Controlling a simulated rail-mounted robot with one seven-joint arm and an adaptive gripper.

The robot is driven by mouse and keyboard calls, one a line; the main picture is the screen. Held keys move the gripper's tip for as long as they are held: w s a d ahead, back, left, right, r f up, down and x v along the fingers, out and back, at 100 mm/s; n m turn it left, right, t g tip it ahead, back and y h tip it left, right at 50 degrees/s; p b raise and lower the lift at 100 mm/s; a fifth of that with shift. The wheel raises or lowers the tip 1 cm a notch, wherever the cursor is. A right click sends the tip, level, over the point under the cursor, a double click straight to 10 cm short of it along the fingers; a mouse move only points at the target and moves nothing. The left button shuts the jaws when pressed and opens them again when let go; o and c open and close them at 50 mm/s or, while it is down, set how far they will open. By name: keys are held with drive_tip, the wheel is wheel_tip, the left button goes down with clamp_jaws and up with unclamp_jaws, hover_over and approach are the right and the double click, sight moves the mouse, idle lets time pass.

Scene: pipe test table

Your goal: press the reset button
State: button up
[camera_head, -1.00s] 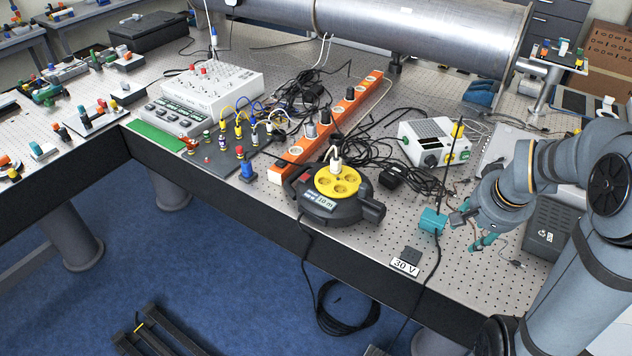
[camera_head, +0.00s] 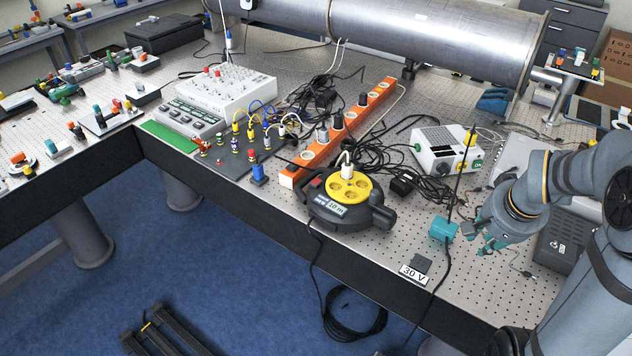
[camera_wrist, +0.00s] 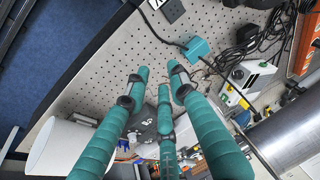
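No button is labelled reset legibly in any view. A small red button or switch (camera_head: 317,182) sits on the dark cable reel (camera_head: 330,211) with the yellow socket face, near the table's front edge. My gripper (camera_head: 478,238) is at the right, over the table beside the teal box (camera_head: 443,229), apart from the reel. In the wrist view, my gripper's teal fingers (camera_wrist: 156,75) are spread with nothing between them; the teal box (camera_wrist: 198,47) lies beyond them.
An orange socket strip (camera_head: 340,136) and tangled black cables lie behind the reel. A white-and-grey box (camera_head: 446,147) stands behind my gripper. A 30 V label (camera_head: 412,273) lies at the front edge. Perforated tabletop (camera_head: 385,245) is free between reel and label.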

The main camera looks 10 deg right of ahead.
clamp_jaws()
idle(1.4)
